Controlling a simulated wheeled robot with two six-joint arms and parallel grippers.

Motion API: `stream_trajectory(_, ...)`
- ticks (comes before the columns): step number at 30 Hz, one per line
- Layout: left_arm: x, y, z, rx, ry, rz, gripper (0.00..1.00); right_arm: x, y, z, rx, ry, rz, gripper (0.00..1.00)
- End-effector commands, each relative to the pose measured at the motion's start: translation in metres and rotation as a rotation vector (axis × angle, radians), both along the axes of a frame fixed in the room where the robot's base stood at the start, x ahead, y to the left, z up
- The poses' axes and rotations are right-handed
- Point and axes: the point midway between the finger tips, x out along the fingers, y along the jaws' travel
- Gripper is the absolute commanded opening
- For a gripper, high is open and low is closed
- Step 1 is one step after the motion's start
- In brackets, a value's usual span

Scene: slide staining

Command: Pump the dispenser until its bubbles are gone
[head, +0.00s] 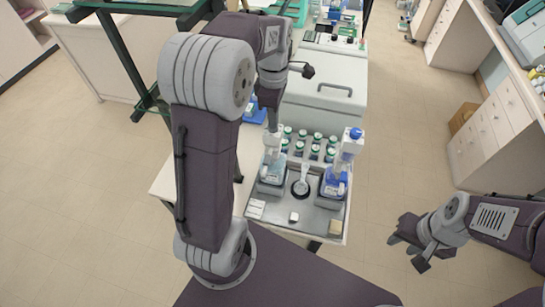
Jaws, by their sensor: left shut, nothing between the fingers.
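One dispenser bottle (271,175) with pale blue liquid stands at the left of a metal tray (311,213). A second dispenser bottle (334,184) with darker blue liquid and a blue top stands at the tray's right. My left gripper (273,127) is shut and empty, pointing down over the top of the left dispenser; I cannot tell whether it touches the top. Bubbles are too small to make out in either bottle. My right gripper (408,253) is open and empty, out over the floor to the right of the bench.
Several green-capped vials (316,146) stand behind the dispensers. A round black holder (299,188) with a pale upright item is between them. A white box with a handle (325,100) is further back. The floor between the bench and right cabinets is free.

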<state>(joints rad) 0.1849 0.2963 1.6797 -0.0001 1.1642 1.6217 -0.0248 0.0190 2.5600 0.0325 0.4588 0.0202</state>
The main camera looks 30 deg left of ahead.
Motion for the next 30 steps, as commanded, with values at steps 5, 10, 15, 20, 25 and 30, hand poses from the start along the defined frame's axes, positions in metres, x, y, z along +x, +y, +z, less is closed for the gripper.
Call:
stream_trajectory(5, -0.001, 0.0, -0.002, -0.001, 0.006, 0.0, 0.0, 0.0, 0.0, 0.0, 0.0, 0.0, 0.0, 0.36)
stream_trajectory(10, -0.001, 0.0, -0.003, -0.002, 0.007, 0.0, 0.0, 0.0, 0.0, 0.0, 0.0, 0.0, 0.0, 0.36)
stream_trajectory(15, -0.002, -0.001, -0.003, -0.002, 0.008, 0.0, 0.0, 0.0, 0.0, 0.0, 0.0, 0.0, 0.0, 0.36)
stream_trajectory(20, -0.002, -0.001, 0.004, -0.002, 0.008, 0.0, 0.0, 0.0, 0.0, 0.007, 0.0, 0.0, 0.0, 0.36)
stream_trajectory(25, -0.001, 0.0, 0.021, -0.001, 0.006, 0.0, 0.0, 0.0, 0.0, 0.023, 0.0, 0.0, 0.0, 0.36)
stream_trajectory(30, -0.001, 0.0, 0.036, -0.001, 0.004, 0.0, 0.0, 0.0, 0.0, 0.037, 0.0, 0.0, 0.0, 0.36)
